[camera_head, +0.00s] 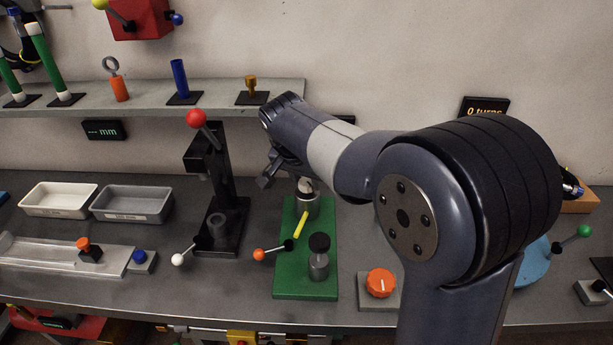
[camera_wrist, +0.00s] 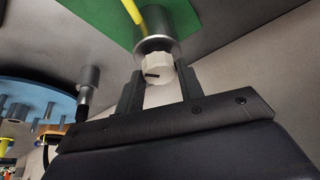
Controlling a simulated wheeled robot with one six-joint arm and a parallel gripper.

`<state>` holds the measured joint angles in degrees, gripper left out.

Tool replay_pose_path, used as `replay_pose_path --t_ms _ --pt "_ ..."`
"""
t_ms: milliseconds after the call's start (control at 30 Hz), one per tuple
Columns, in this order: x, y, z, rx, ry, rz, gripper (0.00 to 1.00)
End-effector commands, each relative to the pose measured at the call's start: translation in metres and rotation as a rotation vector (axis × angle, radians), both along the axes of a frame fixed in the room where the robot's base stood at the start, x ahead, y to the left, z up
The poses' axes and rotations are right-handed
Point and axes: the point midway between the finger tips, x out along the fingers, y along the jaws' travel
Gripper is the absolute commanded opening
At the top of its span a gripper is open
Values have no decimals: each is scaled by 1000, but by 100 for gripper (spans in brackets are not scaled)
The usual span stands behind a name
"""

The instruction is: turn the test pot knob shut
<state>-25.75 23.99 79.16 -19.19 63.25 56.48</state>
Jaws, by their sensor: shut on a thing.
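The test pot (camera_head: 306,206) is a grey metal cylinder at the back of a green base plate (camera_head: 290,280); it also shows in the wrist view (camera_wrist: 157,28). Its white faceted knob (camera_wrist: 158,72) sits on the pot's end and carries a short black mark pointing left in the wrist view. My gripper (camera_wrist: 163,78) is shut on the knob, one finger on each side.
On the green plate stand a yellow handle (camera_head: 301,224), an orange-ball lever (camera_head: 260,254) and a black-topped metal cylinder (camera_head: 319,262). A black press (camera_head: 215,190) with a red ball stands to the left. An orange dial (camera_head: 380,283) is in front right. A display (camera_head: 484,108) reads "0 turns".

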Motion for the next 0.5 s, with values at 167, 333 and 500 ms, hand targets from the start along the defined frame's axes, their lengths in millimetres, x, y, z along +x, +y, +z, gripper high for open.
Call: replay_pose_path --t_ms 167,333,500 --pt "1 2 1 1 -2 -155 13" --pt "2 2 1 1 -2 -284 13" --pt "2 3 1 2 -2 -380 13"
